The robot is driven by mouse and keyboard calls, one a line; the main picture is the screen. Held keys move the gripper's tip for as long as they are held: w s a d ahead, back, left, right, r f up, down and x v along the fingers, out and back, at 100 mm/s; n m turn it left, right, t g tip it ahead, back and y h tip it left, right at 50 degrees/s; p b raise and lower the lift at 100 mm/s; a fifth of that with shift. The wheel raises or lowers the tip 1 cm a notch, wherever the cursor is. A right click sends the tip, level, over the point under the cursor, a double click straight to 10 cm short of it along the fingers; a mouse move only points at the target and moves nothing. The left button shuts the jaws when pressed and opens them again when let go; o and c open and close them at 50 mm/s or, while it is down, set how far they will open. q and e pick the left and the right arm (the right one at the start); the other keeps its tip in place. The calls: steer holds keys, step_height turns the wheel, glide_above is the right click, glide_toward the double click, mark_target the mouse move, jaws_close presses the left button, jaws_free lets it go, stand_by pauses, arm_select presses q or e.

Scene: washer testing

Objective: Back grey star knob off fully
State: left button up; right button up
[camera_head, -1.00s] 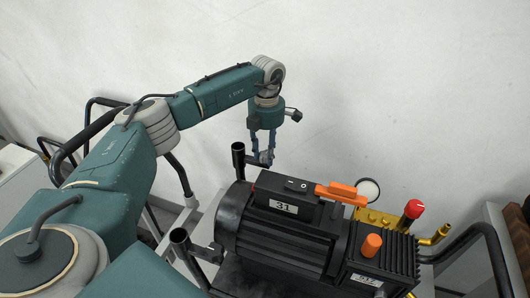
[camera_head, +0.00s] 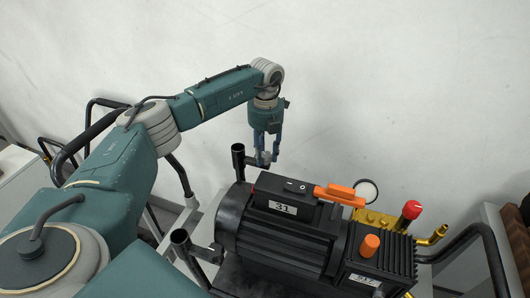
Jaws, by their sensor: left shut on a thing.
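My left gripper (camera_head: 266,157) points down behind the black pump and is shut on a small grey knob (camera_head: 265,158) at its fingertips. The fingers hide most of the knob, so its star shape and its thread cannot be made out. The knob is beside the top of a black upright tube (camera_head: 238,160); I cannot tell whether it touches the tube. My right gripper is not in view.
The black pump (camera_head: 285,235) with an orange handle (camera_head: 340,195) and an orange cap (camera_head: 370,245) stands just in front of the gripper. A red knob (camera_head: 411,209) on brass fittings is to the right. A second black tube (camera_head: 181,243) stands at front left. The wall is behind.

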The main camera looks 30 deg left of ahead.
mark_target(263, 153)
arm_select(q)
steer(key=n, duration=0.3)
steer(key=r+n+p, duration=0.1)
steer(key=shift+w+a+n, duration=0.15)
steer(key=shift+w+n, duration=0.15)
steer(key=shift+w, duration=0.05)
steer(key=shift+a+f+n+p, duration=0.1)
steer(key=shift+n+p, duration=0.3)
steer(key=shift+n, duration=1.6)
steer(key=shift+s+a, duration=0.1)
steer(key=o, duration=1)
steer(key=shift+o, duration=0.6)
steer(key=shift+s+a+f, duration=0.1)
steer(key=shift+f, duration=0.15)
steer(key=shift+r, duration=0.4)
step_height(263, 153, up, 11)
